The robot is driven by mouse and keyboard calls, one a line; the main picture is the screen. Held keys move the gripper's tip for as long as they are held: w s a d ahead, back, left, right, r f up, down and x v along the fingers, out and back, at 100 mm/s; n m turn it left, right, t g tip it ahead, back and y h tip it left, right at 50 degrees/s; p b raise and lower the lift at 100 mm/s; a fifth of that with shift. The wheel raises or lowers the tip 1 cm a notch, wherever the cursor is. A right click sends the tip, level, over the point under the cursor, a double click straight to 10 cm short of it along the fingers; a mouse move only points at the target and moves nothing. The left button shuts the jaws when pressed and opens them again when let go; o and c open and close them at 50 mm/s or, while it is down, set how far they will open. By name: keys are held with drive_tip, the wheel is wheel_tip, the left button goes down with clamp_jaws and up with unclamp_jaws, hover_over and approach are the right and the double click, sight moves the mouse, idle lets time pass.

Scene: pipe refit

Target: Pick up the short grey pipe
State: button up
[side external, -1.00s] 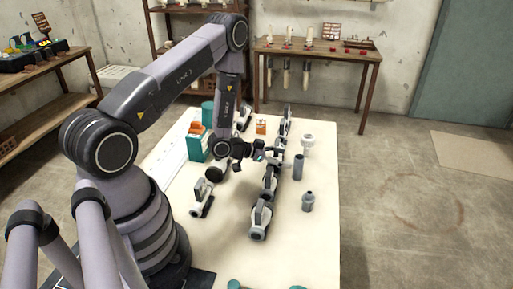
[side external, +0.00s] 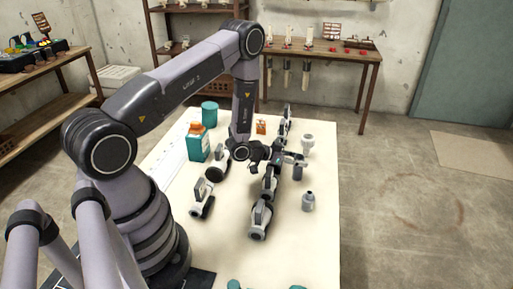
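The short grey pipe (side external: 297,173) stands upright on the pale tabletop, to the right of the row of clamped pipework (side external: 268,185). My gripper (side external: 293,159) reaches over that row from the left, with its fingers at the upper part of the short grey pipe. The fingers hide part of the pipe's top. They are too small and dark to tell whether they are open around the pipe or shut on it.
A grey fitting with a narrow neck (side external: 308,201) stands in front of the pipe, and a pale fitting (side external: 307,144) behind it. A teal and orange container (side external: 198,143) and a teal cylinder (side external: 209,112) stand at the back left. The tabletop's right strip (side external: 326,235) is clear.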

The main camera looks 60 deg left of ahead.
drive_tip(key=c, duration=0.3)
drive_tip(key=shift+r, duration=0.1)
drive_tip(key=shift+c, duration=0.2)
